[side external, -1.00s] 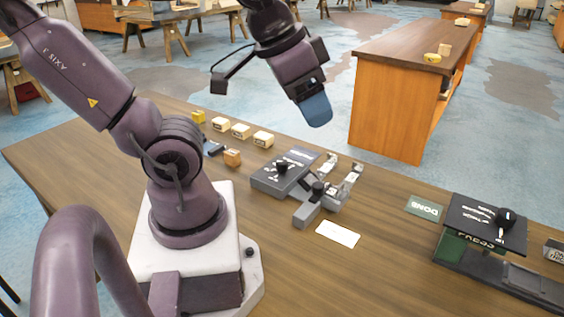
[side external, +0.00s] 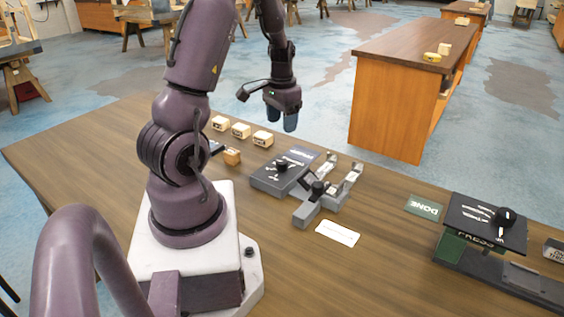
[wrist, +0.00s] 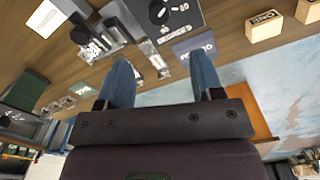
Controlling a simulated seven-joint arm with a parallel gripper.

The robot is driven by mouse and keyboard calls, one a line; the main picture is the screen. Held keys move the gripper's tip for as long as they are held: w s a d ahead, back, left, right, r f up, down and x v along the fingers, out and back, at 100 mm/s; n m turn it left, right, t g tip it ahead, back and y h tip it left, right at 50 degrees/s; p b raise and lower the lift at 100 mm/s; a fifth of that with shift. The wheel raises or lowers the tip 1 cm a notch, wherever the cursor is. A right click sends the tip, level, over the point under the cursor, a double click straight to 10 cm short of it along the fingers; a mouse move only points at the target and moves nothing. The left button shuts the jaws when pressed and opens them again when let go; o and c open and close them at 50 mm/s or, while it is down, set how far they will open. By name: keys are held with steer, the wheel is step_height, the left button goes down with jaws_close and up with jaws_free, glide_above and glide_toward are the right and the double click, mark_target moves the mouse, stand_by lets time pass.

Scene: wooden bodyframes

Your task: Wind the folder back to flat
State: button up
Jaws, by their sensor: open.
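A dark grey control box (side external: 282,173) with a black knob (side external: 282,167) and white markings sits mid-table. A lighter grey fixture (side external: 306,212) with a black knob and two arms with pale clips adjoins it on the right; it appears to be the folder, though its fold angle is unclear. Both show at the top of the wrist view, the box (wrist: 180,12) and the fixture (wrist: 95,48). My gripper (side external: 282,120) is high behind the box, pointing down. In the wrist view its blue fingers (wrist: 160,77) are apart, with nothing between them.
Several labelled wooden blocks (side external: 240,131) stand left of the box. A white card (side external: 338,233) lies in front of the fixture. A green DONE mat (side external: 424,208) and a PRESS station (side external: 485,222) with a black knob are on the right. Bare tabletop lies in front.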

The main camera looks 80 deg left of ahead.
mark_target(282, 161)
step_height(282, 161, down, 13)
steer(key=shift+d+r, duration=0.1)
stand_by(0.4)
steer(key=c, duration=0.9)
